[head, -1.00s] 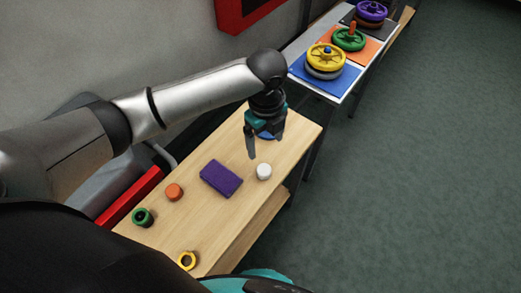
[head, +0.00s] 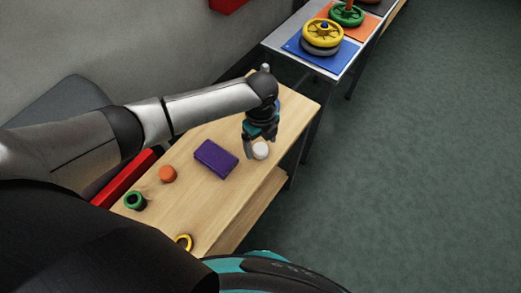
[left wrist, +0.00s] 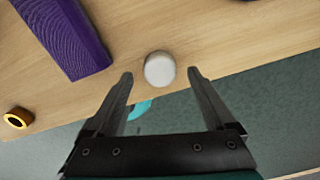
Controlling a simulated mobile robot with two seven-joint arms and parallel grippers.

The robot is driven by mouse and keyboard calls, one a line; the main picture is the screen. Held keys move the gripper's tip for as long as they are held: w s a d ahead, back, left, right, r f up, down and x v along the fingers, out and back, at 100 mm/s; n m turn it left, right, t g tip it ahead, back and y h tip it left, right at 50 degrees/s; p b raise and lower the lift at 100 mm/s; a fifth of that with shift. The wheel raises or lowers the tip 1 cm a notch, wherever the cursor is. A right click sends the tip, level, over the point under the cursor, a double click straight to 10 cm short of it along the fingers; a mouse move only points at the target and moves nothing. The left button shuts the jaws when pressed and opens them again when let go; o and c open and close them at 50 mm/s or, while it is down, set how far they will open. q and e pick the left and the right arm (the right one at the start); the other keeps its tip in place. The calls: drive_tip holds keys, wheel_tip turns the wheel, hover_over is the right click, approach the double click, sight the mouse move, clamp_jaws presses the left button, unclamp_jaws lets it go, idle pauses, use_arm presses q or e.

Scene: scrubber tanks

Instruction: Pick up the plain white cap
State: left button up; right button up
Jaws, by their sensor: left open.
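The plain white cap (head: 261,150) stands on the wooden table near its right edge. It also shows in the left wrist view (left wrist: 160,69), just ahead of and between the two fingertips. My left gripper (head: 254,147) is open and close to the cap, with one finger to the cap's left in the head view. In the left wrist view the left gripper (left wrist: 160,75) has a finger on each side, with gaps to the cap. Nothing is between its jaws further back. My right gripper is not in view.
A purple block (head: 216,158) lies left of the cap on the wooden table (head: 224,208). An orange cap (head: 168,174), a green ring-like cap (head: 135,201) and a yellow ring (head: 184,242) are nearer. A further table holds coloured wheels (head: 322,34) on mats.

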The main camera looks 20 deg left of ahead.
use_arm(q)
wheel_tip(320, 180, down, 2)
drive_tip(key=shift+f, duration=0.15)
clamp_jaws()
idle(0.7)
